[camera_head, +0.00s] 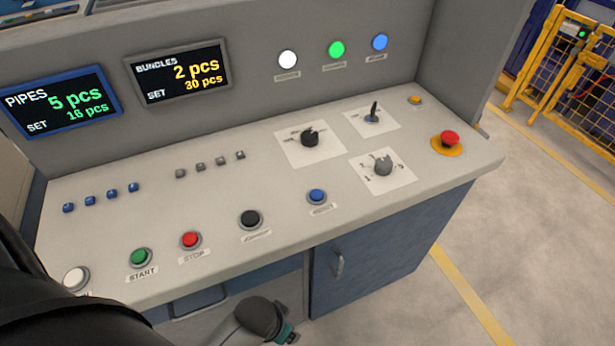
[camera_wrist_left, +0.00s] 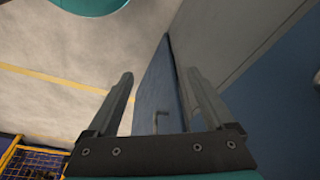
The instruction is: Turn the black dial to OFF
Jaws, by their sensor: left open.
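The black dial (camera_head: 310,139) sits on a white label plate on the top of the control desk (camera_head: 300,232), right of the middle in the head view. The lettering around it is too small to read, so I cannot tell its setting. My left gripper (camera_wrist_left: 158,75) is open with nothing between its fingers in the left wrist view. Beyond the fingers are the desk's blue cabinet door (camera_wrist_left: 160,95) and the floor, so it is apart from the dial. My left gripper's fingers and my right gripper are not visible in the head view.
A black lever (camera_head: 373,112) and a grey selector (camera_head: 383,167) stand right of the dial. A red mushroom button (camera_head: 450,139) is at the right end. Several push buttons line the front, including a blue one (camera_head: 317,196). A yellow fence (camera_head: 562,65) stands behind right.

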